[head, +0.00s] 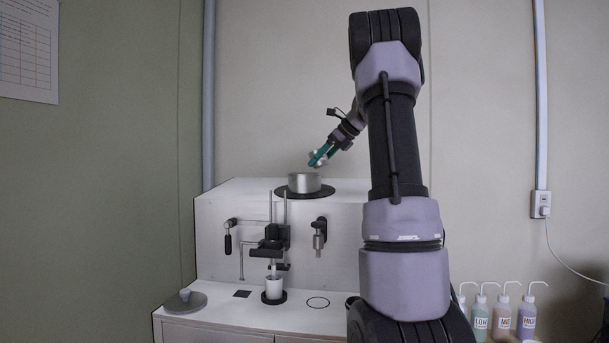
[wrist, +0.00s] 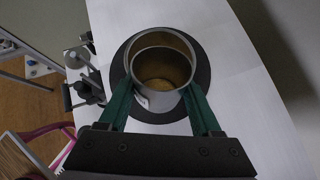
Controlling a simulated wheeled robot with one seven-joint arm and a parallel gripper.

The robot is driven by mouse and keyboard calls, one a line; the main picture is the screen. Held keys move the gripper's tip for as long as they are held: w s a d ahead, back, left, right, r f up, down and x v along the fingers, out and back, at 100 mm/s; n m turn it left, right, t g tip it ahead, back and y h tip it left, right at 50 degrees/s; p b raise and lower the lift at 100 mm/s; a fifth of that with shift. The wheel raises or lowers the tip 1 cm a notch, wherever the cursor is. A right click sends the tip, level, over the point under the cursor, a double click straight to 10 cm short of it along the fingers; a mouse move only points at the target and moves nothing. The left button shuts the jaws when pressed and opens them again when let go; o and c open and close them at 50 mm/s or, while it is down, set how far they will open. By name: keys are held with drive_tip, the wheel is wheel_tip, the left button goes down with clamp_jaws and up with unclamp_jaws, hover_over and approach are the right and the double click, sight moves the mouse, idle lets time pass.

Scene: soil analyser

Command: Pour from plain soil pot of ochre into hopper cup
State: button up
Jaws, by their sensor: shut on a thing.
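My gripper (head: 321,155) is above and slightly right of the hopper cup in the head view. The hopper cup (head: 304,184) is a wide silver cup on a black disc on top of the white analyser. The pot overlaps the hopper cup's rim (wrist: 160,36) from this angle. In the head view the pot is mostly hidden.
A grey round dish (head: 185,302) is at left. Several wash bottles (head: 503,312) stand at lower right. My arm hides part of the analyser's right side.

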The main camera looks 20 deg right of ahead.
drive_tip(key=shift+w+a+r+t+y, duration=0.1)
drive_tip(key=shift+w+r+t+y, duration=0.15)
drive_tip(key=shift+t+y, duration=0.45)
drive_tip(key=shift+r, duration=0.1)
drive_tip(key=shift+r, duration=0.1)
drive_tip(key=shift+r, duration=1.4)
